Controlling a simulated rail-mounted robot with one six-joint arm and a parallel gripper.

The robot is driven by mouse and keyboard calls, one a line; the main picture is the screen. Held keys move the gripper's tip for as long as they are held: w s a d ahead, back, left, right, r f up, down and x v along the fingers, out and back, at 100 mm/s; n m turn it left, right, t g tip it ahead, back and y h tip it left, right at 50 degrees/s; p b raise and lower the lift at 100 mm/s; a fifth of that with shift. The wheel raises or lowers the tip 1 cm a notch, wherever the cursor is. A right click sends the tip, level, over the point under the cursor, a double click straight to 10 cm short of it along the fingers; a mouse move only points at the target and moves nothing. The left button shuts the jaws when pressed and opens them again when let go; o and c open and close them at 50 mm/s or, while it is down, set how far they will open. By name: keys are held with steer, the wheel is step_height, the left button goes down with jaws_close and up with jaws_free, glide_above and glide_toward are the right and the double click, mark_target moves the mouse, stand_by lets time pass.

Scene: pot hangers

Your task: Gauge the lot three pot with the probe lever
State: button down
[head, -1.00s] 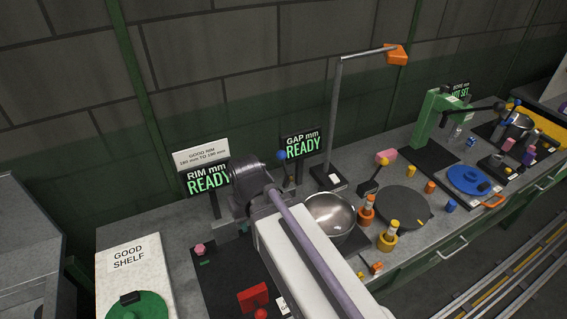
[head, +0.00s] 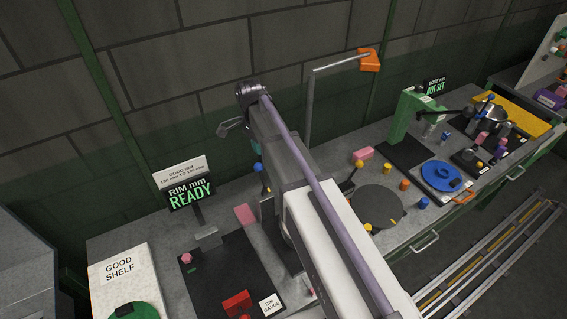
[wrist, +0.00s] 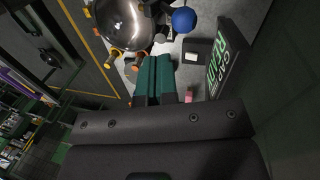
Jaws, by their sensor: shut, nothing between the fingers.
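A shiny steel pot (wrist: 122,20) sits at the top of the wrist view; no lot mark is readable on it. A lever with a blue ball knob (wrist: 183,20) stands beside the pot, near the gap sign (wrist: 228,62), which reads READY. The blue ball also shows in the head view (head: 257,167), left of my arm. My gripper (wrist: 158,58) has teal fingers, shut and empty, pointing toward the pot and lever in the wrist view. I cannot tell its height above them.
The rim gauge sign (head: 190,194) reads READY. The good shelf (head: 120,268) is at left. A grey post with an orange head (head: 369,60) rises behind my arm. A dark round plate (head: 375,203), a green gauge (head: 404,115) and a blue disc (head: 441,176) lie to the right.

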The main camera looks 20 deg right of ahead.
mark_target(264, 182)
steer(key=shift+s+a+m, duration=0.2)
steer(key=shift+a+m, duration=0.2)
steer(key=shift+m, duration=0.1)
steer(key=shift+f, duration=0.1)
steer(key=b+x, duration=1)
steer(key=shift+d, duration=0.1)
steer(key=shift+s+d, duration=0.1)
